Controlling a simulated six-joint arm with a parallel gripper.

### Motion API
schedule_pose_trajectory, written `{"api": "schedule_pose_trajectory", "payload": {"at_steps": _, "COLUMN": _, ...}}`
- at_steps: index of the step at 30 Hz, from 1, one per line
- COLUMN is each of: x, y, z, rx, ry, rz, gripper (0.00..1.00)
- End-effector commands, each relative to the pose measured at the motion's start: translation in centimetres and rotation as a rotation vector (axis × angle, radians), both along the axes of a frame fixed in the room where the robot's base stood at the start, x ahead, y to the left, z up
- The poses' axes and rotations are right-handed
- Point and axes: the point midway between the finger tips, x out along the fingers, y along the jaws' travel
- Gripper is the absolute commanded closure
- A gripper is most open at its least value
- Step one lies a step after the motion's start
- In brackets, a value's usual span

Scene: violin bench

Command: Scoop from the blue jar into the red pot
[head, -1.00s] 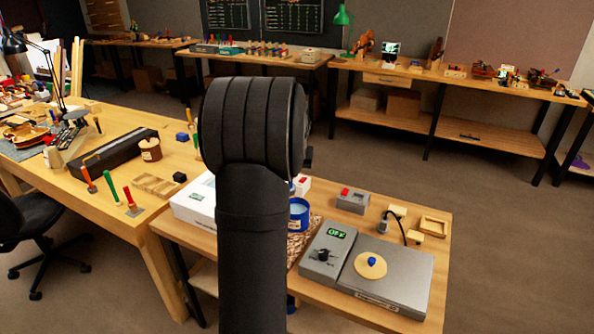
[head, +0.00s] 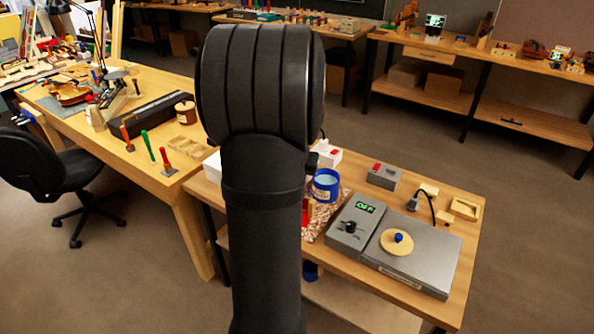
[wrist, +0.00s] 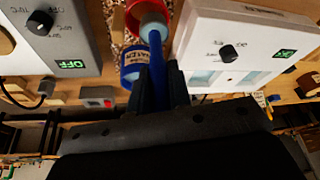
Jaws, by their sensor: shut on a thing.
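The blue jar (head: 326,187) stands on the bench just right of my arm in the head view; its labelled side shows in the wrist view (wrist: 131,73), left of my fingers. The red pot (wrist: 133,18) is at the top of the wrist view; in the head view only a red sliver (head: 306,212) shows beside my arm. My gripper (wrist: 161,82) is shut on the blue handle of the scoop (wrist: 155,48). The scoop's pale end overlaps the pot; I cannot tell whether it is inside or above, or what it holds. My arm hides the gripper in the head view.
A grey hot plate (head: 422,262) with a cream disc (head: 397,242) on it is at the right. A white box with a knob and display (wrist: 245,45) stands close to my fingers. A small grey box with a red button (head: 383,176) and wooden trays are behind.

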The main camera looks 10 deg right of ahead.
Motion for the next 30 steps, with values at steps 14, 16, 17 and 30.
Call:
{"api": "schedule_pose_trajectory", "payload": {"at_steps": 14, "x": 1.3, "y": -3.2, "z": -1.4, "rx": 0.422, "ry": 0.167, "rz": -0.004, "gripper": 1.00}}
{"api": "schedule_pose_trajectory", "payload": {"at_steps": 16, "x": 1.5, "y": -3.5, "z": -1.7, "rx": 0.488, "ry": 0.194, "rz": -0.004, "gripper": 1.00}}
{"api": "schedule_pose_trajectory", "payload": {"at_steps": 17, "x": 1.5, "y": -3.7, "z": -1.9, "rx": 0.516, "ry": 0.206, "rz": -0.003, "gripper": 1.00}}
{"api": "schedule_pose_trajectory", "payload": {"at_steps": 30, "x": 2.0, "y": -4.9, "z": -2.9, "rx": 0.762, "ry": 0.308, "rz": -0.002, "gripper": 1.00}}
